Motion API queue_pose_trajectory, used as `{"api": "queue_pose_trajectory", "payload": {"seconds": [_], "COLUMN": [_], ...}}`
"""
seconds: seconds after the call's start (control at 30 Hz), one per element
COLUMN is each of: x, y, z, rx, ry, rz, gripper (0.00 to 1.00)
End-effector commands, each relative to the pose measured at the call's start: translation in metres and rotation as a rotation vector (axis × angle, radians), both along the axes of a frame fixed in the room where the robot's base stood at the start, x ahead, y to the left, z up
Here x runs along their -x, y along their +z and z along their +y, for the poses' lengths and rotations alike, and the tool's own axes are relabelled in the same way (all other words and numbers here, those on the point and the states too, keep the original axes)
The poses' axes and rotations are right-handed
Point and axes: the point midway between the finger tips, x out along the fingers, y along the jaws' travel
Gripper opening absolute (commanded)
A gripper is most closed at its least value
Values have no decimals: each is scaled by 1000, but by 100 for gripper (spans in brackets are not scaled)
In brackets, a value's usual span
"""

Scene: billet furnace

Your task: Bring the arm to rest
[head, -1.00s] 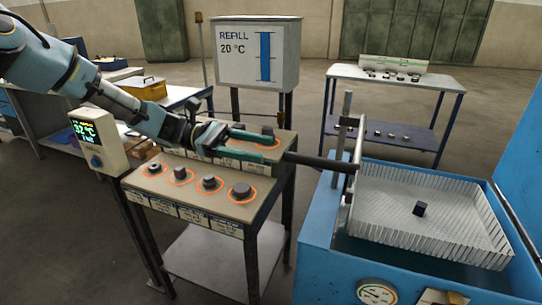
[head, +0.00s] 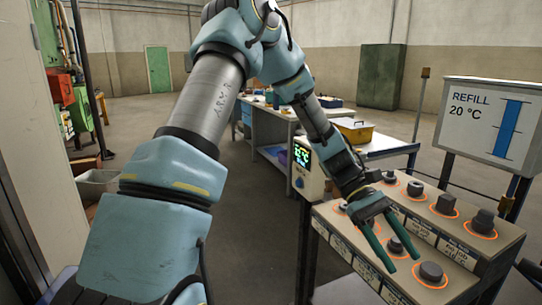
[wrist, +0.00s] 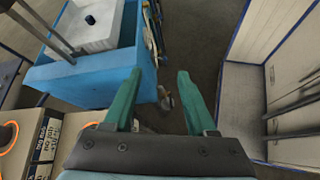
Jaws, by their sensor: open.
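My arm (head: 205,100) rises large through the left and middle of the head view and bends down to the right. My gripper (head: 404,263) is open, its two green fingers pointing down in front of the stepped stand in the picture. No object is held.
A stepped stand (head: 462,256) with several dark billets in orange rings is close to the gripper. A temperature display (head: 303,168) stands beside it. A REFILL sign (head: 492,122) is at right. The blue tank (wrist: 85,80) holds a pale basket (wrist: 108,38) with a dark cube (wrist: 90,20).

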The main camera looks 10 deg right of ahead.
Motion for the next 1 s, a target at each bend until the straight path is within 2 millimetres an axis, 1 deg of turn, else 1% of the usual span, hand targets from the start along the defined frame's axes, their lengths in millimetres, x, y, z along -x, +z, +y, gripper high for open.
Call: {"api": "queue_pose_trajectory", "payload": {"seconds": [0.03, 0.07, 0.1, 0.13, 0.17, 0.2, 0.23, 0.27, 0.3, 0.37, 0.4, 0.5, 0.6, 0.7, 0.8, 1.0], "x": [-19, -29, -43, -52, -62, -73, -81, -88, -95, -104, -108, -111, -110, -109, -109, -109], "y": [-7, -12, -17, -19, -21, -21, -21, -19, -17, -11, -7, 3, 9, 13, 14, 13], "z": [32, 51, 77, 96, 116, 143, 163, 184, 210, 246, 268, 311, 338, 351, 355, 354], "rx": [-28, -43, -63, -79, -94, -116, -133, -149, -170, -200, -218, -255, -278, -289, -291, -291], "ry": [6, 5, 4, 0, -5, -12, -19, -25, -36, -54, -68, -98, -121, -137, -141, -142], "rz": [-126, -197, -289, -355, -420, -503, -565, -624, -699, -801, -863, -983, -1059, -1099, -1109, -1108], "gripper": [57, 57, 57, 57, 57, 57, 57, 57, 57, 57, 57, 57, 57, 57, 57, 57]}}
